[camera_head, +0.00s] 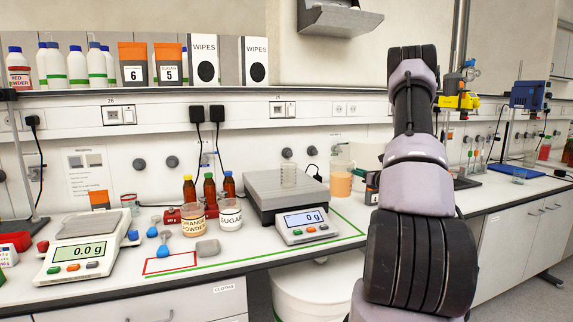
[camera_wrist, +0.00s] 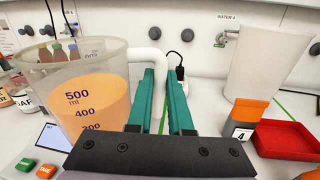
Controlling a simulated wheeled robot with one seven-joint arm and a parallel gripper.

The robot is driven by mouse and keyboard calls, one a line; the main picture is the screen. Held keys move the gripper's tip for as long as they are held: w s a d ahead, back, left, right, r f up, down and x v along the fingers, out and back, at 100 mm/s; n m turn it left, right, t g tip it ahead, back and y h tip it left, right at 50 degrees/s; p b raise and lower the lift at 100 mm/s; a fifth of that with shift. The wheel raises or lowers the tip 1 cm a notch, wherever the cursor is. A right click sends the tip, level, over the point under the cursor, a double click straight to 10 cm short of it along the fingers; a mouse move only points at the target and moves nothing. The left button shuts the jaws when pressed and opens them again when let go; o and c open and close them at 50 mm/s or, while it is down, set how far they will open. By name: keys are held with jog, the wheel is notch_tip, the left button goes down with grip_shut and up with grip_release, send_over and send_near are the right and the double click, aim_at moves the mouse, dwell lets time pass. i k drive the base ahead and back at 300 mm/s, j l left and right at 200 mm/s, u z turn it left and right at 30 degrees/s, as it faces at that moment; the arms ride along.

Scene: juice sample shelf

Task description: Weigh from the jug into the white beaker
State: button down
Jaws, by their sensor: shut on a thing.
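The jug (camera_head: 341,180) is clear with orange liquid and stands upright, right of the large scale (camera_head: 262,192). In the wrist view the jug (camera_wrist: 98,95) fills the left side, its liquid near the 500 ml mark. My gripper (camera_wrist: 168,75) has its teal fingers shut on the jug's pale handle (camera_wrist: 155,58). The arm hides the gripper in the head view.
Brown bottles (camera_head: 209,190), an orange powder jar (camera_head: 192,222) and a sugar jar (camera_head: 230,215) stand left of the scale. A smaller balance (camera_head: 85,245) reads 0.0 g. An orange-topped container marked 4 (camera_wrist: 245,120) and a red tray (camera_wrist: 288,140) lie right of my gripper.

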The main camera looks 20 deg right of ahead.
aim_at(288, 170)
jog(key=i, duration=0.85)
